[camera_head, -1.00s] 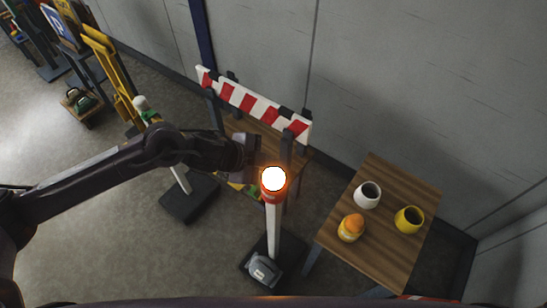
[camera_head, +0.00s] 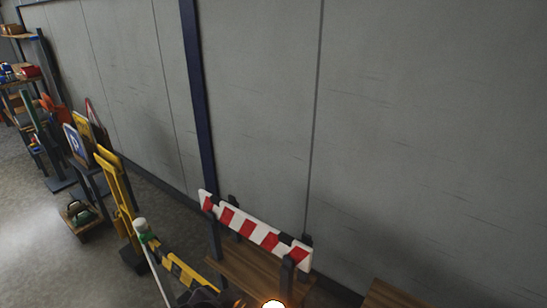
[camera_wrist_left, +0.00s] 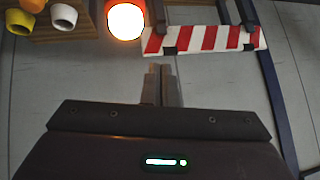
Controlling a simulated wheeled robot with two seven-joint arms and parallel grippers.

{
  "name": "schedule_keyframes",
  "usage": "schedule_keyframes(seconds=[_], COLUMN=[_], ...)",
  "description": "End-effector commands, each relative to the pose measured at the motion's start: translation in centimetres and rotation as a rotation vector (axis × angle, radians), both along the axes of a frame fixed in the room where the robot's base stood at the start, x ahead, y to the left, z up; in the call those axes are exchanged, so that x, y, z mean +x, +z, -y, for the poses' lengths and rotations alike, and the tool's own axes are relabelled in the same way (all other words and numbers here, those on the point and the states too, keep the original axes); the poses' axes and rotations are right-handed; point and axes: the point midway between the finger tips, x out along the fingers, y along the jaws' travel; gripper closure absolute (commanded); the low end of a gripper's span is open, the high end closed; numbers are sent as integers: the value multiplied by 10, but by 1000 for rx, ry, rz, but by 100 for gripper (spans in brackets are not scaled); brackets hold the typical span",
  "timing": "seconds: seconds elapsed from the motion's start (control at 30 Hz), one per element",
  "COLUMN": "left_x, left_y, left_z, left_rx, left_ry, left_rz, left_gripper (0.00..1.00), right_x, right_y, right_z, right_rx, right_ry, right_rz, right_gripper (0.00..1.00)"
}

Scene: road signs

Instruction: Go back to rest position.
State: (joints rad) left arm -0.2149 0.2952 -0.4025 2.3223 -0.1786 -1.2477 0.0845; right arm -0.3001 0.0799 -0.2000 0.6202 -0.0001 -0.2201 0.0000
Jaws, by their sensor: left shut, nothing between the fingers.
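My left gripper (camera_wrist_left: 158,84) shows in the left wrist view with its two fingers close together and nothing between them. In that view the glowing lamp (camera_wrist_left: 126,20) lies ahead of and a little left of the fingertips, and the red-and-white barrier board (camera_wrist_left: 205,39) lies ahead and to the right. In the head view only a dark bit of my left arm shows at the bottom edge, close left of the lamp (camera_head: 273,303), which is cut off there. My right gripper is in neither view.
The barrier board (camera_head: 258,232) stands before the grey wall (camera_head: 410,130). A wooden table (camera_head: 392,296) is cut off at lower right. A white-topped post (camera_head: 140,226), yellow frame (camera_head: 118,190) and parking sign (camera_head: 75,142) stand left. The wrist view shows a yellow cup (camera_wrist_left: 18,22) and white cup (camera_wrist_left: 64,15).

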Motion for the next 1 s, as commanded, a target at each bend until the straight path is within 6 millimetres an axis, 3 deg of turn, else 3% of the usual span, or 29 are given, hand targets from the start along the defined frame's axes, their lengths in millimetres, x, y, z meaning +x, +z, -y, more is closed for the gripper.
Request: schedule_keyframes(seconds=[0.03, 0.2, 0.5, 0.77, 0.87, 1.0], left_x=[-12, -48, -110, -92, -89, -93], left_y=[-8, -29, -58, -138, -174, -239], left_z=[-17, -64, -119, -115, -114, -113], left_rx=[-8, -7, 3, 14, 17, 25], left_ry=[67, 241, 453, 441, 438, 434], left_rz=[-63, -233, -473, -491, -503, -525], left_gripper=[100, 100, 100, 100, 100, 100], right_x=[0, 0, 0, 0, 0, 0], right_y=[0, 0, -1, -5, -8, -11], right_z=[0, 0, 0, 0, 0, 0], right_rx=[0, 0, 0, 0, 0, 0], right_ry=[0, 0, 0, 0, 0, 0], right_rz=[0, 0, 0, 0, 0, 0], right_gripper=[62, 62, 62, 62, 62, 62])
